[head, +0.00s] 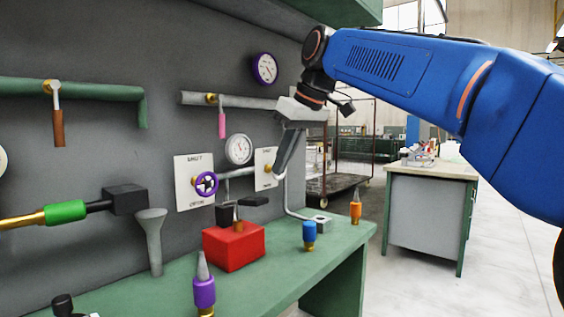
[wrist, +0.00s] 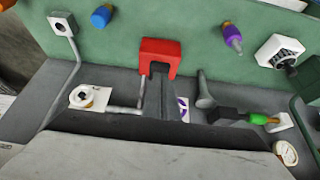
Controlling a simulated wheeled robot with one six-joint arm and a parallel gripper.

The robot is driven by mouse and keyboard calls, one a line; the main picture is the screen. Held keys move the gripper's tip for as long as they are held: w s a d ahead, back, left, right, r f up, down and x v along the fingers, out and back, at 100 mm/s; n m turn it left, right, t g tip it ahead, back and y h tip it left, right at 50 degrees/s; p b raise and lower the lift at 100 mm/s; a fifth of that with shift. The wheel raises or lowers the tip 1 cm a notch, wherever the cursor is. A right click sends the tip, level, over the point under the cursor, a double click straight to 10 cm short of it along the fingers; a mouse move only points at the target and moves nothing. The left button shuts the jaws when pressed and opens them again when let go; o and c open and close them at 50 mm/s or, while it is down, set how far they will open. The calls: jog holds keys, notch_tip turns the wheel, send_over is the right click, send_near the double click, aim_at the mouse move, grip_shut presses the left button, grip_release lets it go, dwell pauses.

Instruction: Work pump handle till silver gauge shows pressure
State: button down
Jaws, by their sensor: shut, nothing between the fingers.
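The silver gauge (head: 238,149) is a round white dial with a pale rim on the grey wall; its needle is too small to read. The pump appears to be the red block (head: 234,248) on the green bench, with a black handle-like piece (head: 253,201) above it. The red block also shows in the wrist view (wrist: 172,46). My gripper (head: 279,172) is shut and empty, pointing down in front of the wall, above and right of the red block.
A purple-rimmed gauge (head: 265,68) hangs higher. A purple valve wheel (head: 206,183) and pink lever (head: 222,124) are on the wall. Blue (head: 309,236), orange (head: 356,207) and purple (head: 204,290) pieces stand on the bench. A grey funnel-shaped post (head: 153,240) stands left of the block.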

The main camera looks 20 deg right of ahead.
dwell(0.4)
notch_tip(320, 180, up, 7)
jog(key=g+h, duration=0.2)
jog(key=g, duration=0.1)
send_over(255, 198)
jog(key=s+d, duration=0.1)
jog(key=s, duration=0.2)
jog(key=shift+w+d+r, duration=0.1)
jog(key=f, duration=0.4)
jog(key=w+f, duration=0.1)
jog(key=f, duration=0.3)
jog(key=a+f, duration=0.1)
jog(key=f, duration=0.4)
jog(key=shift+w+f, duration=0.1)
jog(key=shift+w, duration=0.2)
jog(key=shift+f, duration=0.25)
jog(key=shift+s+d+f+y, duration=0.1)
jog(key=shift+y, duration=0.2)
